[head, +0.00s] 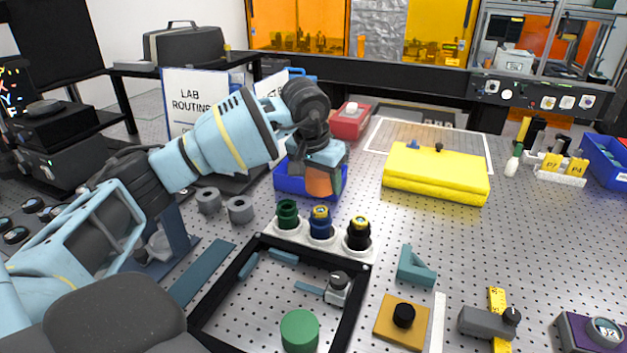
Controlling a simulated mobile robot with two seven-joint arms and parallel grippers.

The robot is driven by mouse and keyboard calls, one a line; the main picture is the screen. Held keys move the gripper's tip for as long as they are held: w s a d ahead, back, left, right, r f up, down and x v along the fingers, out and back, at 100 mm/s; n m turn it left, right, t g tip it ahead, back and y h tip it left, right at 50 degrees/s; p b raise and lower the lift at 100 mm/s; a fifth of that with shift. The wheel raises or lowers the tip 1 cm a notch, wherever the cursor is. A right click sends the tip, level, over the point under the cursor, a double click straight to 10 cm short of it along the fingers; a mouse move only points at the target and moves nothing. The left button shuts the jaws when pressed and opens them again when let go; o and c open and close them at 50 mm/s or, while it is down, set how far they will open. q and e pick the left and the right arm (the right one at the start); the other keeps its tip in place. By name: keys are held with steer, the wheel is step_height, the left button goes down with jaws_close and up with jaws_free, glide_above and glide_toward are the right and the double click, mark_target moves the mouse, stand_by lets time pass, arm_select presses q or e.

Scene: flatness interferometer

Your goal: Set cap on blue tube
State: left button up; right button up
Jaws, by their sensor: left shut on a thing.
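The blue tube (321,224) stands upright in the middle of a white rack (366,255), with a yellowish ring at its top. A green tube (288,215) stands to its left and a black tube (358,234) to its right. My left gripper (323,186) is behind the blue tube, over the blue bin (290,184), apart from the rack. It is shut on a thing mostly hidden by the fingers. An orange-brown patch shows at the fingers; I cannot tell whether it belongs to the held thing. No loose cap can be made out. My right gripper is not in view.
A black frame (213,308) lies in front of the rack, with a green cylinder (300,331) inside it. A yellow case (436,174) is at the right and two grey rings (240,209) are at the left.

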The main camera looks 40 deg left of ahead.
mark_target(320, 209)
arm_select(q)
steer(key=shift+f, duration=0.1)
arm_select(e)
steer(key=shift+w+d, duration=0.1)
